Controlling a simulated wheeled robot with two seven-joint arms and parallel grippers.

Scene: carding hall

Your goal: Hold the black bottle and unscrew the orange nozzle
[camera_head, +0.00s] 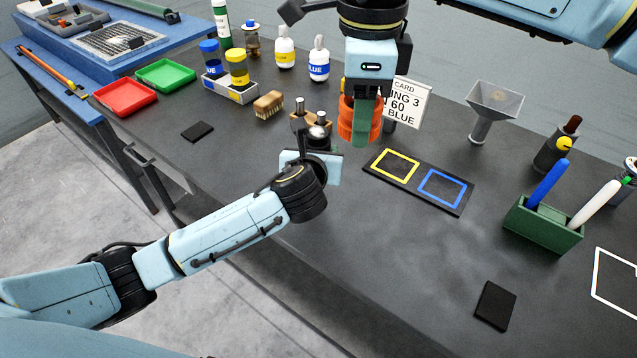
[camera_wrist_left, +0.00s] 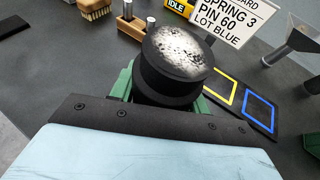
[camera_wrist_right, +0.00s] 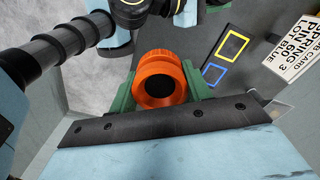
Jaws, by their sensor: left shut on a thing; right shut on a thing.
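The black bottle (camera_head: 318,143) is in the grasp of my left gripper (camera_head: 312,157) above the table. In the left wrist view, the bottle (camera_wrist_left: 172,72) sits between the green fingers, and its round top is bare with pale speckles. My right gripper (camera_head: 364,112) points down and is shut on the orange nozzle (camera_head: 347,121). In the right wrist view, the nozzle (camera_wrist_right: 159,78) is a ribbed orange ring with a dark round opening, held between the green fingers. The nozzle is apart from the bottle, up and to its right in the head view.
A lettered card (camera_head: 408,104) stands behind the right gripper. A black board (camera_head: 417,184) with yellow and blue outlines lies right of the bottle. A funnel (camera_head: 493,100) and green pen box (camera_head: 543,226) stand farther right. A wooden brush (camera_head: 268,104) lies left. The front table area is mostly clear.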

